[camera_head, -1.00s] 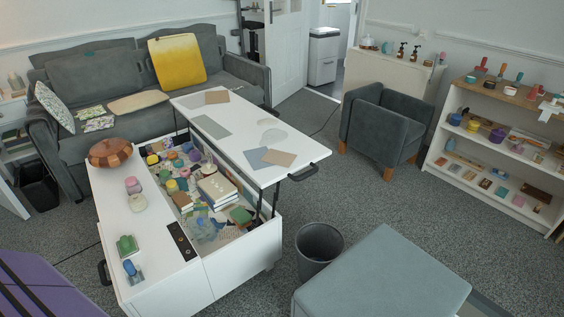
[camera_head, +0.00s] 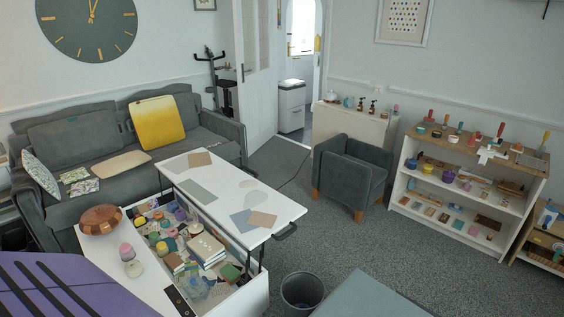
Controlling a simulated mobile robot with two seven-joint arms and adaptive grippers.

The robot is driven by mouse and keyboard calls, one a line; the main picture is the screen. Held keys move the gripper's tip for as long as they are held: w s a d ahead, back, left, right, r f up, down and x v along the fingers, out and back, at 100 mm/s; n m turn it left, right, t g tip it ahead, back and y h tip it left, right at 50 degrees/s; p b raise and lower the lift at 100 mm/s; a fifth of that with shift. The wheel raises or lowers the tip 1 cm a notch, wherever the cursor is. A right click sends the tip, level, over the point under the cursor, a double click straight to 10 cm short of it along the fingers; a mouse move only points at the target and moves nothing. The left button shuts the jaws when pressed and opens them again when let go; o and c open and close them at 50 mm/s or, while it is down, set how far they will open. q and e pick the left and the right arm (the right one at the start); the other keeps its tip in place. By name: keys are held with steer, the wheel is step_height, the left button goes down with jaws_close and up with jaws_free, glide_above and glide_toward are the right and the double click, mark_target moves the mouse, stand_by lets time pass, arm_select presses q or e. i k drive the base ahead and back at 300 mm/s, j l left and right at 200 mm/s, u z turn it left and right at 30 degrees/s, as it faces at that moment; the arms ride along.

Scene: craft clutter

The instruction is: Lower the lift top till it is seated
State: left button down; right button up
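The white lift top (camera_head: 205,172) of the coffee table is raised on its dark hinged struts, tilted out over the open storage bay. Flat sheets in grey, blue and tan lie on it. A dark handle (camera_head: 286,232) sticks out at its right end. Below it, the white table body (camera_head: 232,303) shows a bay filled with craft clutter, including books (camera_head: 207,250) and jars. A wooden bowl (camera_head: 100,219) and a pink-topped jar (camera_head: 127,252) stand on the fixed left part. Neither of my grippers is in view.
A grey sofa (camera_head: 90,165) stands behind the table. A dark bin (camera_head: 302,291) and a grey-blue padded top (camera_head: 370,298) are at the front right. An armchair (camera_head: 352,172) and a shelf (camera_head: 470,205) stand farther right, with open carpet between.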

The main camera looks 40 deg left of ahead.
mark_target(252, 213)
steer(key=l+z, duration=0.25)
steer(key=i+l+z, duration=0.1)
steer(key=l+z, duration=0.2)
steer(key=i+l, duration=0.2)
steer(key=l, duration=0.15)
steer(key=i+l, duration=0.15)
steer(key=l, duration=0.2)
steer(key=i+l, duration=0.2)
steer(key=l, duration=0.15)
steer(key=i+l, duration=0.15)
steer(key=i, duration=0.35)
steer(key=i+l+u, duration=0.15)
steer(key=i, duration=0.3)
steer(key=i+l, duration=0.15)
steer(key=i, duration=0.35)
steer(key=i+u, duration=0.2)
steer(key=i, duration=0.6)
steer(key=i+l+u, duration=0.2)
steer(key=i, duration=0.65)
steer(key=i+j+u, duration=0.15)
steer(key=i+u, duration=0.7)
steer(key=i+l+u, duration=0.1)
steer(key=i+u, duration=0.15)
steer(key=u, duration=0.2)
steer(key=i+j+u, duration=0.15)
steer(key=i+u, duration=1.45)
steer(key=i, duration=1.8)
steer(key=z, duration=0.05)
